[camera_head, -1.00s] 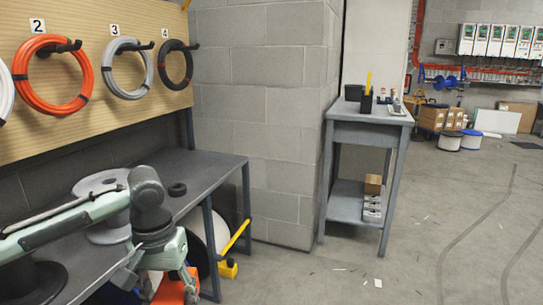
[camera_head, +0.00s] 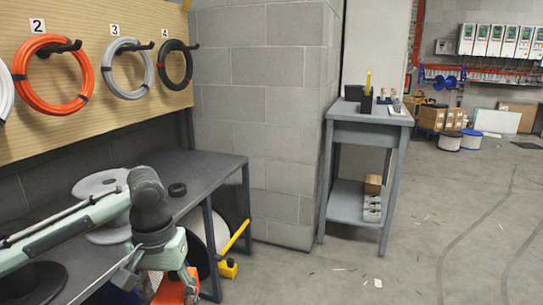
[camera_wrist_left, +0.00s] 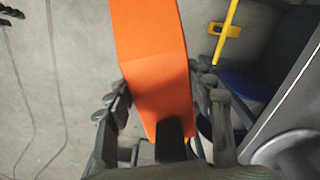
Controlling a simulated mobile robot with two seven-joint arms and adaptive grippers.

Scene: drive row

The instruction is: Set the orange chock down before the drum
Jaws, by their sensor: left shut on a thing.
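The orange chock (camera_wrist_left: 153,62) is a long block between the two fingers of my left gripper (camera_wrist_left: 163,95) in the left wrist view. The gripper is shut on it. In the head view the chock (camera_head: 172,291) shows only partly at the bottom edge, below my left wrist, beside the bench's front leg. A white round drum face (camera_head: 214,232) shows under the bench, partly hidden by the bench leg and my arm. I cannot tell the gap between chock and floor. My right gripper is not in view.
A yellow block with a long bar (camera_head: 228,269) sits on the floor by the bench (camera_head: 215,165); it also shows in the wrist view (camera_wrist_left: 226,30). A grey side table (camera_head: 368,125) stands against the wall. Open floor (camera_head: 330,275) lies to the right.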

